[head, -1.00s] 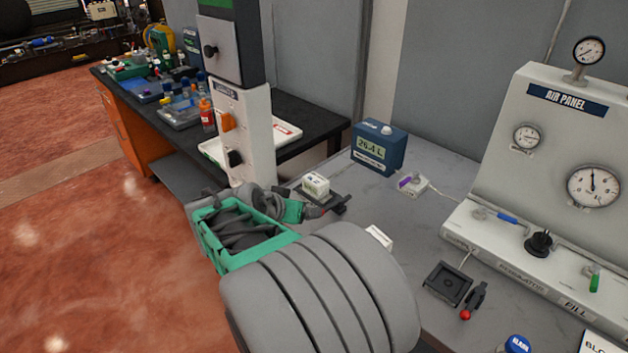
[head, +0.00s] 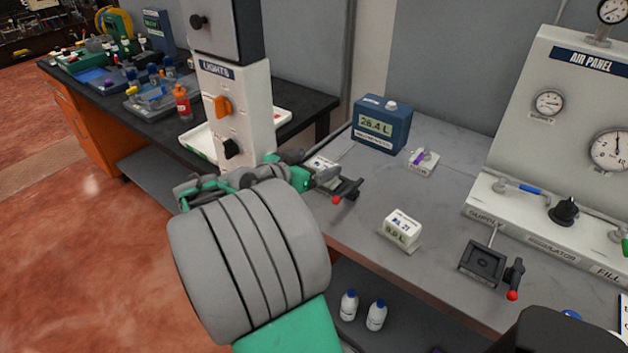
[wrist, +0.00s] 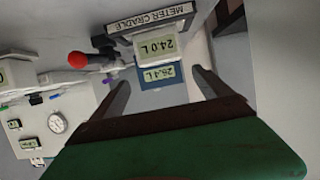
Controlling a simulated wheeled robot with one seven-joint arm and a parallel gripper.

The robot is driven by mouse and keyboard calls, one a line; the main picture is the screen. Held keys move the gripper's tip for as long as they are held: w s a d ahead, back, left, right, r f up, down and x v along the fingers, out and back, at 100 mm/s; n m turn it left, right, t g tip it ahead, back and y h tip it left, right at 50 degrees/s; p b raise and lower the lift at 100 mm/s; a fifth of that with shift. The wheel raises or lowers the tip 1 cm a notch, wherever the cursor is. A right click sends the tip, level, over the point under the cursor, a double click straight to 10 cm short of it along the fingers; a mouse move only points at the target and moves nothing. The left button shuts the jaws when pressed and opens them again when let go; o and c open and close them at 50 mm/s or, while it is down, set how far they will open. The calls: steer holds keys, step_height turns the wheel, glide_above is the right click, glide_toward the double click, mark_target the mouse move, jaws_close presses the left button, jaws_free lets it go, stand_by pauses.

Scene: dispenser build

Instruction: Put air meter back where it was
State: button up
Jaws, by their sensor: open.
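A white meter reading 24.0 L (wrist: 157,47) is at a dark holder labelled METER CRADLE (wrist: 150,19) in the wrist view. In the head view the cradle (head: 347,187), with a red-knobbed lever, is at the bench's near left edge, and my gripper hides most of the meter. My gripper (head: 308,174) is open. In the wrist view its fingers (wrist: 162,88) are apart, with the meter ahead of the gap and nothing between them. I cannot tell how firmly the meter is seated. A second small white meter (head: 402,226) stands mid-bench.
A blue box reading 26.4 L (head: 381,126) stands behind the cradle, beside a small white block (head: 422,161). The white LIGHTS column (head: 234,110) is close to my gripper's left. The air panel (head: 570,110) and another dark cradle (head: 482,262) are at the right. Bottles (head: 348,305) stand below.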

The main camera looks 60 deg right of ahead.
mark_target(329, 163)
steer(key=f+b, duration=0.2)
steer(key=f, duration=0.1)
steer(key=shift+w, duration=0.3)
steer(key=x, duration=0.2)
steer(key=p+x, duration=0.1)
steer(key=x, duration=0.5)
steer(key=shift+r, duration=0.45)
jaws_close()
